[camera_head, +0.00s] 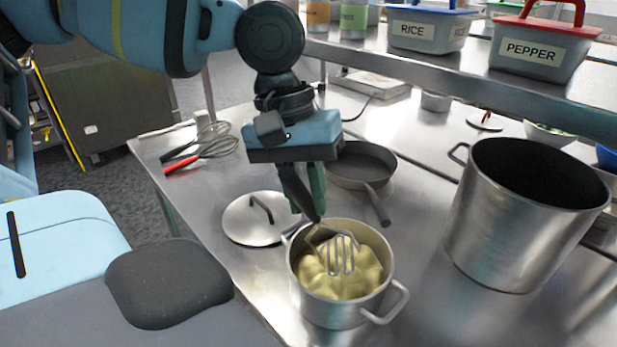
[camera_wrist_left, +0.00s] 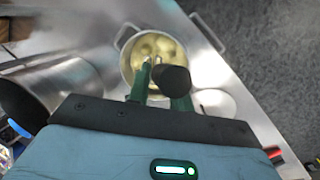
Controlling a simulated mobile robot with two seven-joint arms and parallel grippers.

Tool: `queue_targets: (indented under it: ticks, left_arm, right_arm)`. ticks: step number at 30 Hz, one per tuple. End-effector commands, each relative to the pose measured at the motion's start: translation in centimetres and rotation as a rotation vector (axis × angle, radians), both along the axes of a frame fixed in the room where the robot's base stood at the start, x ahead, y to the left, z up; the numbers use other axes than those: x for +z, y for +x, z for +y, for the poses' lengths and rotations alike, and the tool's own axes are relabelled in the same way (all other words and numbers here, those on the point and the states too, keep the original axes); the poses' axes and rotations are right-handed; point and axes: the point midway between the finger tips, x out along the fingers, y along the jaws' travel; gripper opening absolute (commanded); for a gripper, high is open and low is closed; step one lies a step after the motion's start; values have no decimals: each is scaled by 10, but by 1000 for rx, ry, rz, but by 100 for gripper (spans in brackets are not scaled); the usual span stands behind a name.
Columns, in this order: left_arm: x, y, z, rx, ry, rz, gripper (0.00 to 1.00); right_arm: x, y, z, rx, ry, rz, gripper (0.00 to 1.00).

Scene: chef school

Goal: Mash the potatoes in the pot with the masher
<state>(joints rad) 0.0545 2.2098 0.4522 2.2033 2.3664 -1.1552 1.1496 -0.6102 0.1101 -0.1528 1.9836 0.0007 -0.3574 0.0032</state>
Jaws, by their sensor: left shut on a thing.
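The pot (camera_head: 330,316) stands on the steel table near its front edge, with yellow potatoes (camera_head: 350,285) inside; the pot also shows in the left wrist view (camera_wrist_left: 124,70). The masher (camera_head: 340,252) has a dark handle and a wavy metal head. My left gripper (camera_head: 308,205) is shut on the masher's handle above the pot. The masher's head is at the potatoes, inside the pot's rim; I cannot tell how firmly it presses on them. In the left wrist view the handle end (camera_wrist_left: 172,80) sits between the green fingers. My right gripper is not in view.
A lid (camera_head: 252,222) lies left of the pot and a frying pan (camera_head: 360,165) behind it. A tall stockpot (camera_head: 515,225) stands to the right. Whisks (camera_head: 215,146) lie at the back left. A shelf with labelled bins (camera_head: 540,48) runs above.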

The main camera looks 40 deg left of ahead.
Motion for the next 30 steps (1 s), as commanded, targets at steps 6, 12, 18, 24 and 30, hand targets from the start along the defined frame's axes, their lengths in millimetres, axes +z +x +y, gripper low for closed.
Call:
queue_targets:
  ticks: [6, 12, 18, 24, 30]
  left_arm:
    - [-17, 0, 0, -1, 0, 2, 0]
    - [-24, 0, 0, 0, -1, 0, 0]
    - [-26, 0, 0, 0, -1, 0, 0]
    - [-25, 0, 0, 0, -1, 0, 0]
    - [-22, -8, 1, 0, -1, -4, 0]
  right_arm:
    - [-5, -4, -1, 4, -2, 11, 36]
    - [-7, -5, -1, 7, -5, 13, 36]
    - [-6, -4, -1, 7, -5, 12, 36]
    - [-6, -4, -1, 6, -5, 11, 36]
    - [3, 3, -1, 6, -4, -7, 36]
